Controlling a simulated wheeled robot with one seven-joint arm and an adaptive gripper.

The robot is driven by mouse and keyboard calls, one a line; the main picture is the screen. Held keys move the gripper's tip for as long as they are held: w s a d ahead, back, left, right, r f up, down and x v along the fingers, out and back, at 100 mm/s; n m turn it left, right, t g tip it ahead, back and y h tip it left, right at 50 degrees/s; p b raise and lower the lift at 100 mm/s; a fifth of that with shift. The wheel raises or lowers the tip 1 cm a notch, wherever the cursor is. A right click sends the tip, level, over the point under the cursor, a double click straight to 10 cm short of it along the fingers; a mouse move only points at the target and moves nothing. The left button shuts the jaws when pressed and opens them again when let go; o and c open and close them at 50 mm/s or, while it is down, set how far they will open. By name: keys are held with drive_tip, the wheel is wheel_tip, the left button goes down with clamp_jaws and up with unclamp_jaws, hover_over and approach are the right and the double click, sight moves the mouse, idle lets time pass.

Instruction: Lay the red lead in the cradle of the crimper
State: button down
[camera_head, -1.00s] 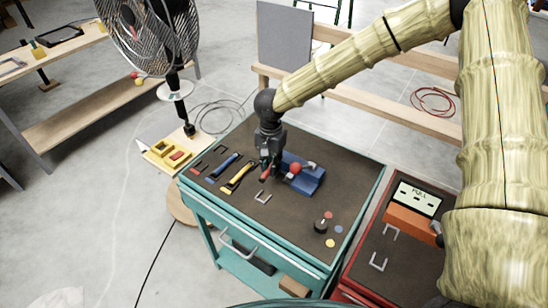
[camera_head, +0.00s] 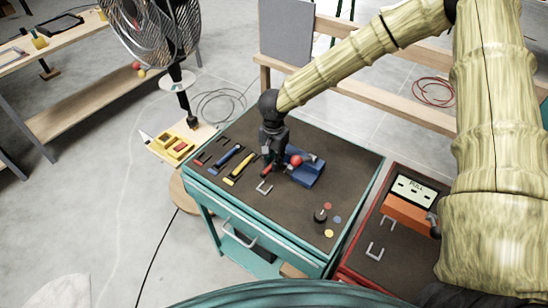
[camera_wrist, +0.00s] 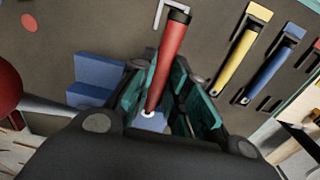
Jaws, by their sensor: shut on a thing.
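The red lead (camera_wrist: 170,62) is held between the fingers of my gripper (camera_wrist: 165,105), which is shut on it; the lead slants in the wrist view, its dark end away from the gripper and its pale tip near the fingers. In the head view the red lead (camera_head: 266,170) shows just below my gripper (camera_head: 270,164). The blue crimper (camera_head: 306,174), with a red ball knob (camera_head: 296,160), stands right beside my gripper. Blue parts of the crimper (camera_wrist: 98,72) show left of the fingers and below the lead's tip. The cradle is largely hidden, and I cannot tell whether the lead touches it.
A yellow lead (camera_head: 238,168) and a blue lead (camera_head: 225,158) lie left on the teal cart's dark top (camera_head: 285,205). A metal staple-shaped handle (camera_head: 264,187), a black knob (camera_head: 320,215) and coloured discs lie nearer. A red cart (camera_head: 395,235) stands at right.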

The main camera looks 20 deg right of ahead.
sight(273, 178)
drive_tip(key=shift+f+b, duration=0.65)
drive_tip(key=shift+f, duration=2.1)
drive_tip(key=shift+p, duration=0.95)
drive_tip(key=shift+f, duration=0.7)
drive_tip(key=c, duration=1.3)
unclamp_jaws()
drive_tip(key=shift+r, duration=0.1)
